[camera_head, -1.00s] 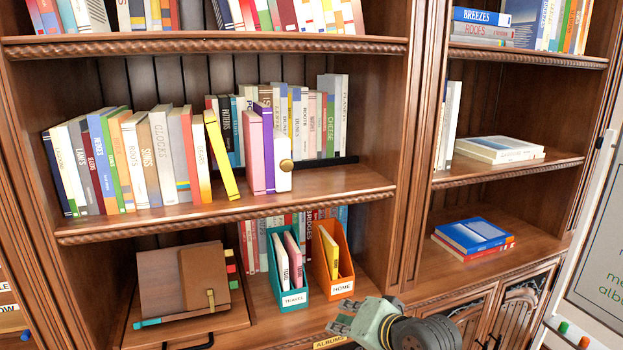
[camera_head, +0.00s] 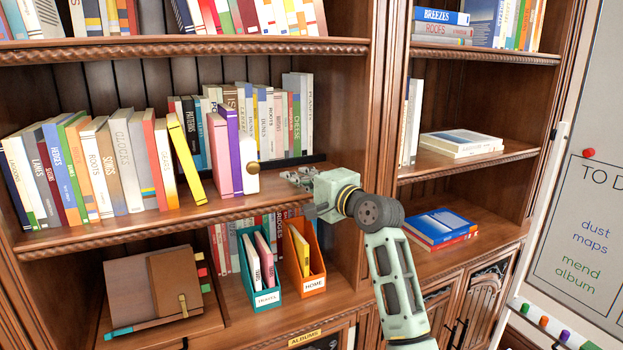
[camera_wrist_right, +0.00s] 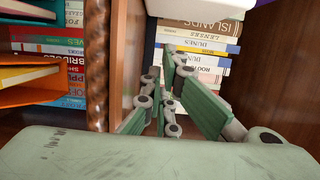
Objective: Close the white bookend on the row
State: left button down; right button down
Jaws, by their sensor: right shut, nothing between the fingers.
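The white bookend (camera_head: 249,165), with a round brass knob, stands upright on the middle shelf, touching or very near the purple book (camera_head: 231,150). To its left are a pink book (camera_head: 219,155), a gap and a leaning yellow book (camera_head: 187,158) at the end of the row (camera_head: 100,165). My right gripper (camera_head: 292,178) is shut and empty, at the shelf's front to the right of the bookend and apart from it. In the right wrist view its fingers (camera_wrist_right: 168,85) point toward the back books, and a white part, likely the bookend (camera_wrist_right: 195,8), shows at the top. My left gripper is out of view.
A dark rail (camera_head: 295,160) runs along the shelf behind the bookend. A back row of books (camera_head: 265,120) stands behind it. Below are a teal file box (camera_head: 261,295) and an orange one (camera_head: 312,285). A wooden upright (camera_head: 375,110) bounds the right side.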

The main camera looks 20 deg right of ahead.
aim_at(279, 191)
jog(key=shift+x, duration=0.9)
jog(key=a+p, duration=0.1)
jog(key=a, duration=0.2)
jog(key=shift+a+p, duration=0.15)
jog(key=shift+p, duration=0.2)
jog(key=shift+s+a, duration=0.15)
jog(key=shift+a, duration=0.25)
jog(key=shift+d+f, duration=0.1)
